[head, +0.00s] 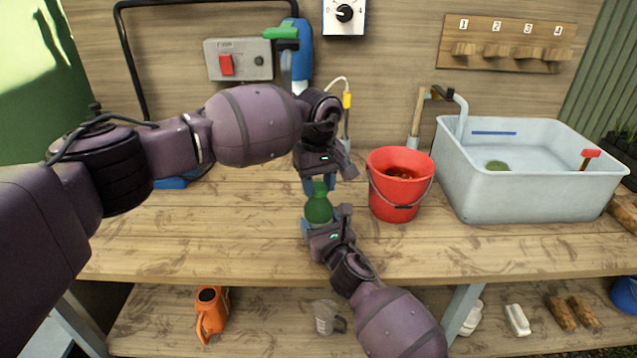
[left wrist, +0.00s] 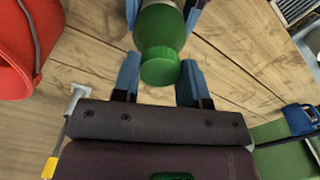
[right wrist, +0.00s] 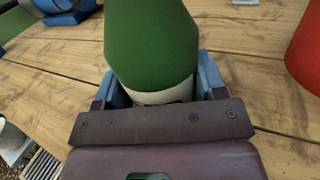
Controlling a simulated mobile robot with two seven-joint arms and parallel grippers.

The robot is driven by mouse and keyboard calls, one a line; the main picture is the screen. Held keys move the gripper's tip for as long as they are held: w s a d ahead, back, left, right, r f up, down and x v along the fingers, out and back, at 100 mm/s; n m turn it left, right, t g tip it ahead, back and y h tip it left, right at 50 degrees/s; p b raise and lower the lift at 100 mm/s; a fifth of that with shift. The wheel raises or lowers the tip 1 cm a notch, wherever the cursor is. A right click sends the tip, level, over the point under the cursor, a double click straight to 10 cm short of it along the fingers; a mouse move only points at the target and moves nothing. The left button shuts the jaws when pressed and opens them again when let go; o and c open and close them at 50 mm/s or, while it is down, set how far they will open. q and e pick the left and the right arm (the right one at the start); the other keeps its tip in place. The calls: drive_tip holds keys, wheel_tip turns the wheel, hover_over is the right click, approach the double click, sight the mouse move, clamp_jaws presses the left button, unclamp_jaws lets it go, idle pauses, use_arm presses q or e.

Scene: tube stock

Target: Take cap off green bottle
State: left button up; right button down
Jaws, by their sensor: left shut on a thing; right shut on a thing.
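The green bottle (head: 318,209) stands near the middle of the bench, with its green cap (head: 320,187) on top. The cap (left wrist: 160,66) shows between my left gripper's blue fingers in the left wrist view. My left gripper (head: 319,183) comes down from above and is shut on the cap. My right gripper (head: 322,225) is shut on the bottle's body from the near side. The right wrist view shows the green body (right wrist: 150,45) and a pale band (right wrist: 165,95) low between the fingers. The cap looks seated in line with the bottle.
A red bucket (head: 398,205) stands close to the right of the bottle. A grey sink (head: 540,195) is farther right. A blue and green pump-like thing (head: 298,50) stands behind my left arm.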

use_arm(q)
drive_tip(key=n, duration=1.7)
drive_tip(key=shift+n, duration=0.4)
drive_tip(key=n, duration=1.6)
drive_tip(key=shift+r, duration=0.1)
drive_tip(key=n, duration=0.5)
drive_tip(key=shift+n, duration=0.4)
drive_tip(key=n, duration=0.5)
drive_tip(key=shift+n, duration=0.3)
